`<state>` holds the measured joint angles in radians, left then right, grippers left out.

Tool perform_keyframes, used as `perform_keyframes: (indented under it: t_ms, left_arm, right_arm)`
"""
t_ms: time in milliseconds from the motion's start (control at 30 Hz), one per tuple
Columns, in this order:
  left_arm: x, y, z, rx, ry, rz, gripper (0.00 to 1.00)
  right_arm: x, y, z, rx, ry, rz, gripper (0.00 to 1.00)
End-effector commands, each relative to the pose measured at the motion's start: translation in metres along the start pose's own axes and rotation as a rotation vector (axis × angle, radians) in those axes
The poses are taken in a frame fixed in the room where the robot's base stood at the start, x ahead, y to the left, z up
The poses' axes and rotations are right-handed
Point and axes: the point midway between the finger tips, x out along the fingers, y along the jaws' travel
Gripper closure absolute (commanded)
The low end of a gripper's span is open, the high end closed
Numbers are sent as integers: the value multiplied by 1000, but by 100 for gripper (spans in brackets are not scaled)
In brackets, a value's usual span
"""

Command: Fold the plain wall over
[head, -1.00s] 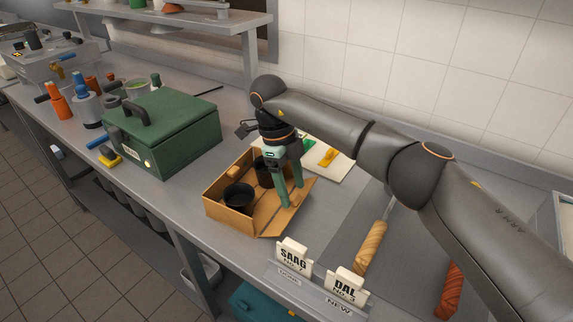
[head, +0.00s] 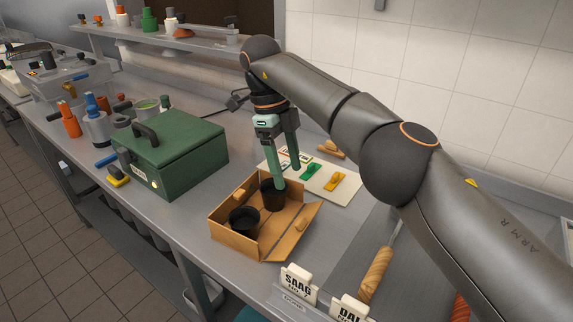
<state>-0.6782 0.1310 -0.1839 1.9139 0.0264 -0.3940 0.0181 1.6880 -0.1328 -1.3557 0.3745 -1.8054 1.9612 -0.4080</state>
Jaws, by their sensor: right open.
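An open tan cardboard box (head: 236,245) sits on the steel counter. Two black cups stand inside it, a near one (head: 243,222) and a far one (head: 272,195). The box's right wall (head: 290,238) leans outward and has a small tan tab (head: 302,224) on it. Another tan tab (head: 240,193) shows at the left wall. I cannot tell for sure which wall is the plain one. My right gripper (head: 287,172) is open and empty, fingers pointing down by the far end of the box. One fingertip overlaps the far cup in the picture; contact is unclear. My left gripper is out of view.
A green lidded case (head: 175,160) stands left of the box. A pale board (head: 318,184) with green and yellow pieces lies behind it. A SAAG card (head: 298,284) and a wooden-handled tool (head: 376,275) are at the front right. Bare counter lies between.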

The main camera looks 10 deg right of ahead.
Motion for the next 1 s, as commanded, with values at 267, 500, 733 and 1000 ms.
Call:
perform_keyframes:
  t_ms: [267, 500, 733, 1000]
  left_arm:
    - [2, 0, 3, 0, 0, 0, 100]
    - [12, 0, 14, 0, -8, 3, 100]
    - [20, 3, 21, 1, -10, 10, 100]
    - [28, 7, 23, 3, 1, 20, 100]
  right_arm:
    - [16, 1, 4, -22, -25, 25, 52]
    - [70, 6, 14, -90, -197, 131, 80]
    - [96, 6, -1, -85, -425, 180, 100]
    - [102, 1, -44, -35, -650, 141, 100]
